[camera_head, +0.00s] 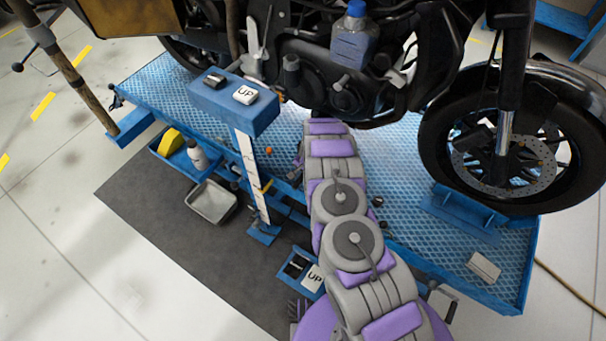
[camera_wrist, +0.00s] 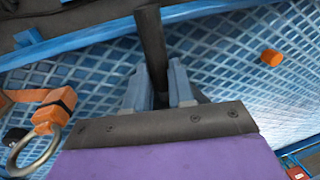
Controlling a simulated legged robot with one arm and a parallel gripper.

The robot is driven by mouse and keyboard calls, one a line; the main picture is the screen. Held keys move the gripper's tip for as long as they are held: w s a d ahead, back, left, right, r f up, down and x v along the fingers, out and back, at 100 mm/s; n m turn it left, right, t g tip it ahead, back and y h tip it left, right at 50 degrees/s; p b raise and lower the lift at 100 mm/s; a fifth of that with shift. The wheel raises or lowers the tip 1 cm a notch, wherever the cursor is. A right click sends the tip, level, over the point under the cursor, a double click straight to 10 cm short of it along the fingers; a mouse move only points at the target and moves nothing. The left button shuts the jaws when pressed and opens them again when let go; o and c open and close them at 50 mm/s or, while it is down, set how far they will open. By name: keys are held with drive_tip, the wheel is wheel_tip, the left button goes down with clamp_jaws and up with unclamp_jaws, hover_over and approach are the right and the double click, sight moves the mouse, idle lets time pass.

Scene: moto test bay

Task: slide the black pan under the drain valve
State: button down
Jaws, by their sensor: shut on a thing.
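My gripper (camera_wrist: 160,88) shows in the wrist view with its two blue-grey fingers shut on a black bar (camera_wrist: 151,38). A dark shape (camera_wrist: 75,20) fills the top left edge of that view. In the head view my arm reaches over the blue lift platform (camera_head: 440,235) to below the motorcycle engine (camera_head: 320,85), and my gripper is hidden there. I cannot make out the pan or the drain valve in the head view.
An orange piece with a metal ring (camera_wrist: 55,112) and an orange cap (camera_wrist: 271,57) lie on the mesh platform. A blue pedestal with an UP button (camera_head: 235,105) stands left of my arm. A grey tray (camera_head: 211,202) rests on the dark mat. The front wheel (camera_head: 510,155) is at right.

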drive_tip(key=shift+f, duration=0.1)
drive_tip(key=c, duration=0.9)
unclamp_jaws()
drive_tip(key=shift+s+d+r+p, duration=0.4)
drive_tip(key=shift+r+p, duration=0.35)
drive_tip(key=shift+r, duration=2.1)
drive_tip(key=shift+s+d+r+p, duration=0.15)
drive_tip(key=shift+d+r+p, duration=0.5)
drive_tip(key=shift+r, duration=2.2)
drive_tip(key=shift+s+d+r+p, duration=0.3)
drive_tip(key=shift+r+p, duration=0.55)
drive_tip(key=shift+r, duration=2)
